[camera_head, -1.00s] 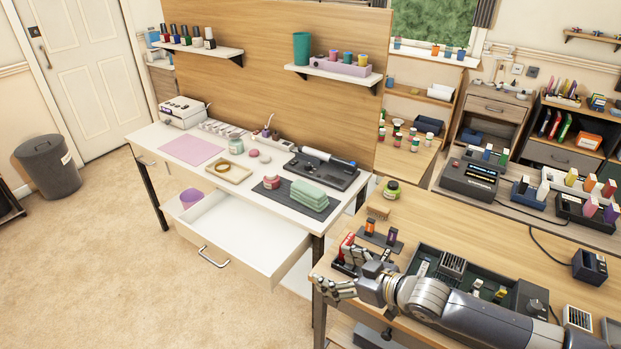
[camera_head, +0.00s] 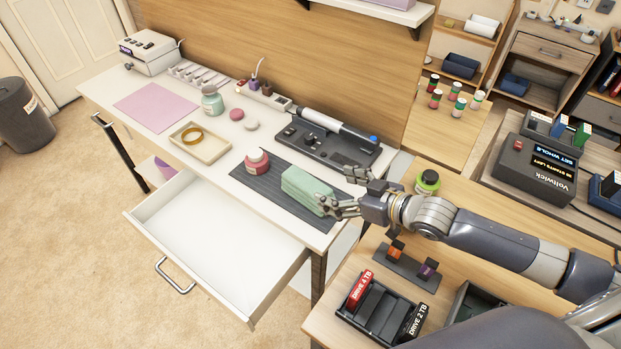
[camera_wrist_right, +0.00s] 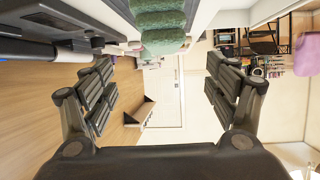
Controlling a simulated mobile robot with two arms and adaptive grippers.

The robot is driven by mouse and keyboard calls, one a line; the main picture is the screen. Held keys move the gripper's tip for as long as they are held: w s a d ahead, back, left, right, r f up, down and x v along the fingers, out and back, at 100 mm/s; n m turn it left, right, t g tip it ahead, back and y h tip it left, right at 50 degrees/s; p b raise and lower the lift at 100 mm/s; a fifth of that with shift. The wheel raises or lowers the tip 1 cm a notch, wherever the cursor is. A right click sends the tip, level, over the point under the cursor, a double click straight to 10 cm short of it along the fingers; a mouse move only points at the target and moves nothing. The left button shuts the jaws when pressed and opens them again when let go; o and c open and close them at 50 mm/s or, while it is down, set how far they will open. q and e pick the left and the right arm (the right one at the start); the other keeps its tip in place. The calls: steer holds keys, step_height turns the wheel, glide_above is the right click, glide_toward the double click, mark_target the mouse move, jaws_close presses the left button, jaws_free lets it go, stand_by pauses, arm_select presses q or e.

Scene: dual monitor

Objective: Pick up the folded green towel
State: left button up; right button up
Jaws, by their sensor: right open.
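The folded green towel (camera_head: 303,188) lies on a dark grey mat (camera_head: 265,180) near the right end of the white desk. My right gripper (camera_head: 338,190) is open at the towel's right end, with its fingers close to it; I cannot tell whether they touch. In the right wrist view the towel's folded layers (camera_wrist_right: 160,28) show at the top centre, between and beyond the open fingers (camera_wrist_right: 160,100). Nothing is held. My left gripper is not in view.
An open empty drawer (camera_head: 215,235) juts out below the desk front. A wooden bench with drive bays (camera_head: 380,305) is at the lower right.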

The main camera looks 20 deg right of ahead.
mark_target(311, 181)
steer(key=shift+w+a, duration=0.25)
steer(key=shift+w, duration=0.05)
steer(key=x, duration=0.4)
steer(key=shift+f, duration=0.1)
steer(key=shift+w+a+f, duration=0.35)
steer(key=shift+w, duration=0.2)
steer(key=x, duration=0.3)
steer(key=shift+w+f+p, duration=0.1)
steer(key=shift+f+p, duration=0.1)
steer(key=shift+p, duration=0.1)
steer(key=shift+w+a+f, duration=0.1)
steer(key=shift+w+f, duration=0.1)
steer(key=shift+w, duration=0.1)
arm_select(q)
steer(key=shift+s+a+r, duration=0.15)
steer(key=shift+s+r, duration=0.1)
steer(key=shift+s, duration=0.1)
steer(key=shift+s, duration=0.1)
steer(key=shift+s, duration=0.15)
arm_select(e)
steer(key=shift+s, duration=0.15)
steer(key=c, duration=1.2)
